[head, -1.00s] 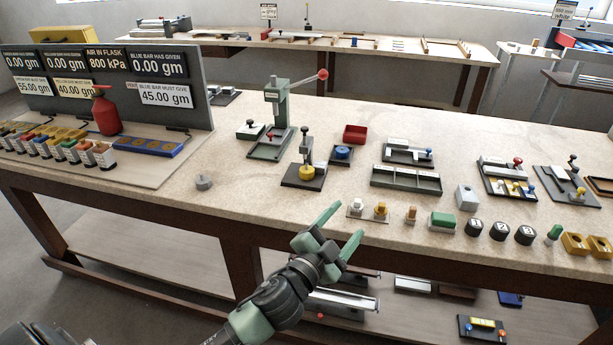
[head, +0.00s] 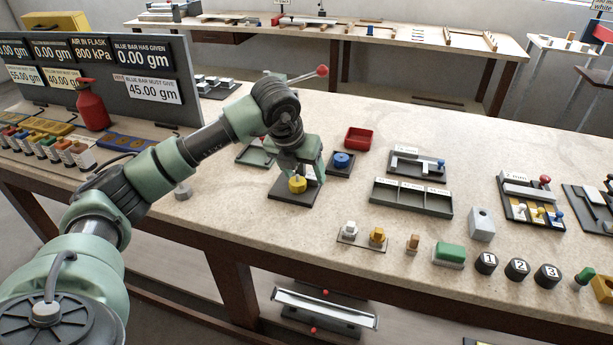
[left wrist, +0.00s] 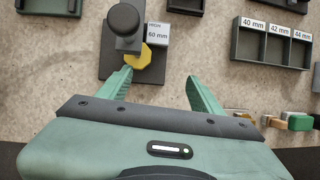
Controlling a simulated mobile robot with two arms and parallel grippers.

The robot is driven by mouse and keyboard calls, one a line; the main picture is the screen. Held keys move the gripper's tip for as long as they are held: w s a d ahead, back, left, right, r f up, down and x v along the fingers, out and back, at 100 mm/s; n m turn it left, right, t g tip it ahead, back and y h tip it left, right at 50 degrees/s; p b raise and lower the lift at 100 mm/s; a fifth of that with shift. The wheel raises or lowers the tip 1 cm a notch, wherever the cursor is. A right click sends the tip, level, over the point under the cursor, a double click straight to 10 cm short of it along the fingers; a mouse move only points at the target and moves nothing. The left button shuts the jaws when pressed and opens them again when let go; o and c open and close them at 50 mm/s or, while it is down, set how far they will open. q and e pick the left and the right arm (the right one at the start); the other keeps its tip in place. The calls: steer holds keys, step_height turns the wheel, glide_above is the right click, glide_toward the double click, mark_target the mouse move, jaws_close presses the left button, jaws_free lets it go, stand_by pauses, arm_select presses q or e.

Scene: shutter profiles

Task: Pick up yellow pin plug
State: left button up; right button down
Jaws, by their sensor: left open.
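My left gripper (head: 305,160) is open and empty, pointing down by the stand. In the left wrist view its fingers (left wrist: 161,85) are apart, the left tip near the rounded piece.
A green-topped block (head: 449,254), a brown-topped plug (head: 413,243) and black numbered cylinders (head: 520,269) line the front edge. A grey compartment tray (head: 411,198), a red box (head: 359,138) and a blue round part (head: 342,160) surround the stand. Bare tabletop lies in front of it.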

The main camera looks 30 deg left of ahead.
mark_target(297, 180)
arm_select(q)
steer(key=shift+w+a+r+y, duration=0.1)
steer(key=shift+w+a+y, duration=0.1)
steer(key=shift+a, duration=0.3)
steer(key=shift+w+a+r+y, duration=0.1)
steer(key=shift+w+a+y, duration=0.1)
steer(key=shift+a, duration=0.3)
steer(key=shift+a+f+n, duration=0.15)
steer(key=shift+a+n, duration=0.15)
steer(key=shift+a+f, duration=0.1)
steer(key=shift+f, duration=0.55)
steer(key=x, duration=0.1)
steer(key=p+x, duration=0.1)
steer(key=x, duration=0.1)
steer(key=p+x, duration=0.1)
steer(key=shift+w+a+f, duration=0.15)
steer(key=shift+a+f, duration=0.15)
steer(key=shift+a, duration=0.05)
steer(key=shift+w+f, duration=0.15)
steer(key=shift+f, duration=0.2)
arm_select(e)
step_height(297, 180, up, 2)
steer(key=shift+w+a, duration=0.1)
arm_select(q)
steer(key=shift+c, duration=0.3)
jaws_close()
